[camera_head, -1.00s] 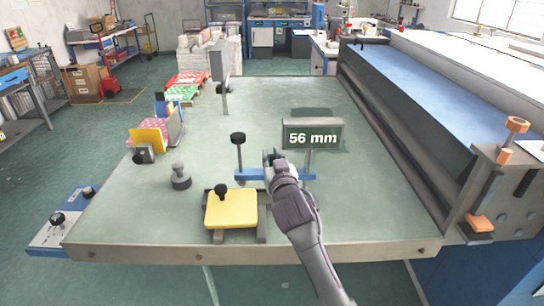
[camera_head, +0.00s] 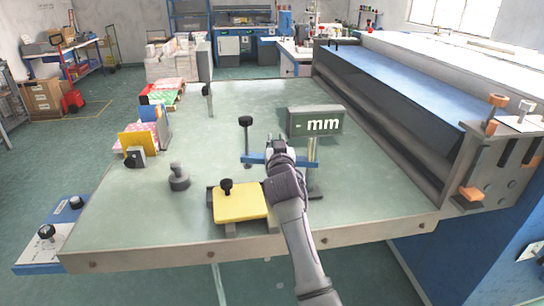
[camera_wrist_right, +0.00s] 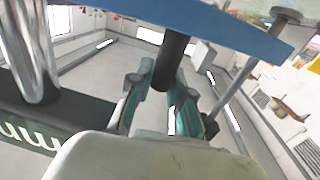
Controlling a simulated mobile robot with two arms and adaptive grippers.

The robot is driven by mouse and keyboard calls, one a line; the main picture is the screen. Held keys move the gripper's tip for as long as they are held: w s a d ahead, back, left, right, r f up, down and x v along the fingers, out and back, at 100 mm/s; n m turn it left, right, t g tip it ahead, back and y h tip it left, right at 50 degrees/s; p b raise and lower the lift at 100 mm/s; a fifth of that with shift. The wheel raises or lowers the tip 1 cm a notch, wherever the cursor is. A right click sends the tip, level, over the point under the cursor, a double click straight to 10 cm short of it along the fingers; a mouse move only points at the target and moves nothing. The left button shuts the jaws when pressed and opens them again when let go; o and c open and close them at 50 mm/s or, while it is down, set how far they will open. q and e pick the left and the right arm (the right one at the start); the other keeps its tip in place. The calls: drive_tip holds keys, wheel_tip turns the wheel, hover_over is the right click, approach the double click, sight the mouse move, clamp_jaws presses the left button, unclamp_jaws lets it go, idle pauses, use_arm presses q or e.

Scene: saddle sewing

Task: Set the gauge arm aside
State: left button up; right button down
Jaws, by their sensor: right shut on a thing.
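The gauge arm is a blue bar (camera_head: 254,159) with a black knob (camera_head: 246,121) on a thin rod at its left end. My right gripper (camera_head: 279,150) is shut on its middle and appears to hold it above the table. In the right wrist view, the blue bar (camera_wrist_right: 205,24) crosses the top and a dark round stem (camera_wrist_right: 171,62) hangs from it between the teal fingers (camera_wrist_right: 166,98). A grey display (camera_head: 316,122) reading "- mm" stands on a post just behind the bar's right end. My left gripper is out of view.
A yellow pad (camera_head: 240,203) on a stand and a grey knobbed weight (camera_head: 179,178) are near the table's front. The table (camera_head: 215,130) is clear toward the back.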

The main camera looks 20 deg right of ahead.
drive_tip(key=shift+w+r, duration=0.15)
drive_tip(key=shift+w, duration=0.1)
drive_tip(key=shift+w+d, duration=0.15)
drive_tip(key=shift+w, duration=0.05)
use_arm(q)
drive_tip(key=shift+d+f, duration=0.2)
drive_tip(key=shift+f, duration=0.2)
use_arm(e)
drive_tip(key=shift+w+d, duration=0.55)
drive_tip(key=shift+w, duration=0.15)
drive_tip(key=c, duration=1.1)
unclamp_jaws()
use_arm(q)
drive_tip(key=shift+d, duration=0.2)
use_arm(e)
drive_tip(key=shift+o, duration=0.2)
drive_tip(key=v, duration=1.2)
drive_tip(key=shift+s+d, duration=0.1)
